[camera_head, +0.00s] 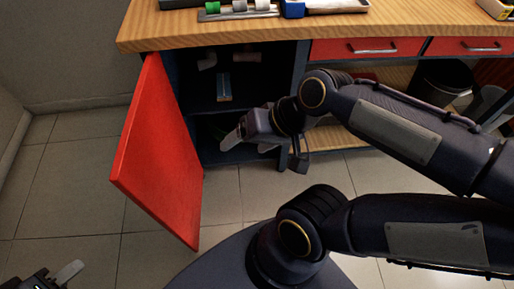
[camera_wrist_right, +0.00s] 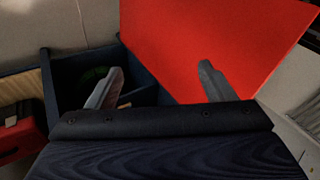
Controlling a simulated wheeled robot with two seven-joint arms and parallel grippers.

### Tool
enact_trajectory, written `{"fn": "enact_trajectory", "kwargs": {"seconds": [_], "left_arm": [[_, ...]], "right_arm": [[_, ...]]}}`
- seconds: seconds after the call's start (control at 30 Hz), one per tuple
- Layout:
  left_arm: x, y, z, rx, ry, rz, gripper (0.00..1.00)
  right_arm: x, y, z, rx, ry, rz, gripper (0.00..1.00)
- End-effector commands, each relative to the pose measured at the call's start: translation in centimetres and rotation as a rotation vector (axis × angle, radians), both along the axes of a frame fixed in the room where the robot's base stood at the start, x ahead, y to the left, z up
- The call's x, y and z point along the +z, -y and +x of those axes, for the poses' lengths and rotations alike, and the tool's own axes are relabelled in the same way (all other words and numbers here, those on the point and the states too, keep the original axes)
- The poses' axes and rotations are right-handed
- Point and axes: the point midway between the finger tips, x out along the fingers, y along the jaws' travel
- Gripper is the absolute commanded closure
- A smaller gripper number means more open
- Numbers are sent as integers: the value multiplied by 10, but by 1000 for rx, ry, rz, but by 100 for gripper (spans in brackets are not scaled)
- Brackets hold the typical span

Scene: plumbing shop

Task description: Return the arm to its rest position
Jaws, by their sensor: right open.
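My right gripper (camera_head: 248,141) reaches in from the right, in front of the open cabinet (camera_head: 250,152) under the workbench. Its fingers are spread with nothing between them; both also show in the right wrist view (camera_wrist_right: 158,84). The red cabinet door (camera_head: 160,155) stands wide open to the left of the gripper; in the right wrist view the door (camera_wrist_right: 215,45) fills the upper right, beyond the fingers. My left gripper (camera_head: 55,274) shows only partly at the bottom left corner, away from the cabinet; its opening is unclear.
The wooden worktop (camera_head: 180,30) runs above the cabinet, with red drawers (camera_head: 367,48) to the right. A small blue item (camera_head: 224,87) is inside the dark cabinet. A black bin (camera_head: 440,85) stands at the right. The tiled floor (camera_head: 75,185) left of the door is clear.

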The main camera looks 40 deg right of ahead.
Motion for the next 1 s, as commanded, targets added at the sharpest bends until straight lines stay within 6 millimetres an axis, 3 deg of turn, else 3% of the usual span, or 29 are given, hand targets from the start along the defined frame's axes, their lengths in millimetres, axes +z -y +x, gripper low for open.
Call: {"fn": "enact_trajectory", "kwargs": {"seconds": [0.1, 0.2, 0.57, 0.67, 0.77, 1.0], "left_arm": [[0, 0, 0, 0, 0, 0, 64], [0, 0, 0, 0, 0, 0, 64], [5, 0, 0, 0, 0, 0, 64], [20, 0, 0, 0, 0, 0, 64], [48, 0, 0, 0, 0, 0, 64], [143, 0, 0, 0, 1, 0, 64]], "right_arm": [[-3, 2, -17, 133, 99, -149, 24], [-5, 3, -22, 181, 128, -205, 24], [0, 3, -22, 188, 131, -210, 24], [16, 3, -22, 188, 131, -209, 24], [43, 3, -22, 187, 131, -208, 24], [138, 3, -22, 186, 131, -207, 24]]}}
